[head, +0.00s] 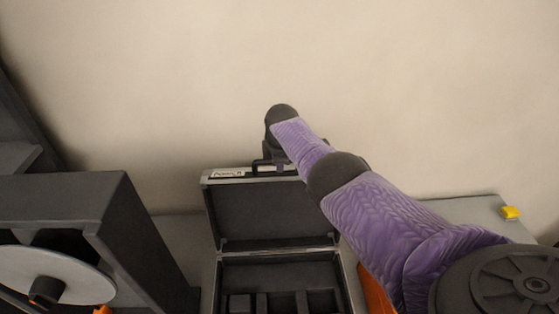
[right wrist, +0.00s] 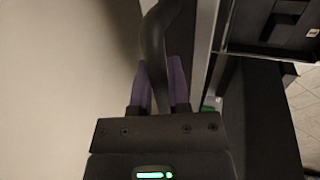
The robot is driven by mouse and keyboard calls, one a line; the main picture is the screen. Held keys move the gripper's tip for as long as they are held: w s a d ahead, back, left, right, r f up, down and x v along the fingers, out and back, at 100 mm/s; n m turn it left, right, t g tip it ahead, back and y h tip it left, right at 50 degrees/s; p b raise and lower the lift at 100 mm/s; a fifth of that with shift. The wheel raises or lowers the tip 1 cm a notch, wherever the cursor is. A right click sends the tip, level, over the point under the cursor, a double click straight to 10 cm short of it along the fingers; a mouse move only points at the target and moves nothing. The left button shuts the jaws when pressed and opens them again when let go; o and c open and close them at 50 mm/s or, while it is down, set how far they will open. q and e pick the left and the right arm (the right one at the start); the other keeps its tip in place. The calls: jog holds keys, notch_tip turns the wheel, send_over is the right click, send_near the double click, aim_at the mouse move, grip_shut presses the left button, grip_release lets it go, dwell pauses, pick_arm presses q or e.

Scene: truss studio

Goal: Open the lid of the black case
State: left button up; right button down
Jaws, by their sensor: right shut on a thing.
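The black case (head: 283,256) stands at the lower middle of the head view, with silver edges and dark compartments inside. Its lid (head: 260,210) is raised, standing up at the back with its dark lining facing me. The lid's black handle (head: 257,164) is at its top edge. My right gripper (head: 280,167) is at this edge, mostly hidden by its own wrist. In the right wrist view its purple fingers (right wrist: 161,80) are shut on the dark curved handle (right wrist: 154,45). My left gripper is in neither view.
A dark frame (head: 75,205) with a pale disc (head: 55,275) stands at the left. A grey surface (head: 460,211) extends to the right, with a yellow object (head: 510,213) on it. An orange thing (head: 374,293) shows beside the case. A plain wall (head: 400,80) rises behind.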

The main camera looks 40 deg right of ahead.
jog(key=c, duration=0.6)
grip_release()
jog(key=p+v, duration=0.3)
jog(key=shift+r, duration=0.15)
jog(key=p+v, duration=0.1)
jog(key=v, duration=0.5)
jog(key=shift+s+a+r+p, duration=0.1)
jog(key=shift+s+r+p, duration=0.1)
jog(key=shift+r+p, duration=0.15)
jog(key=shift+f, duration=0.1)
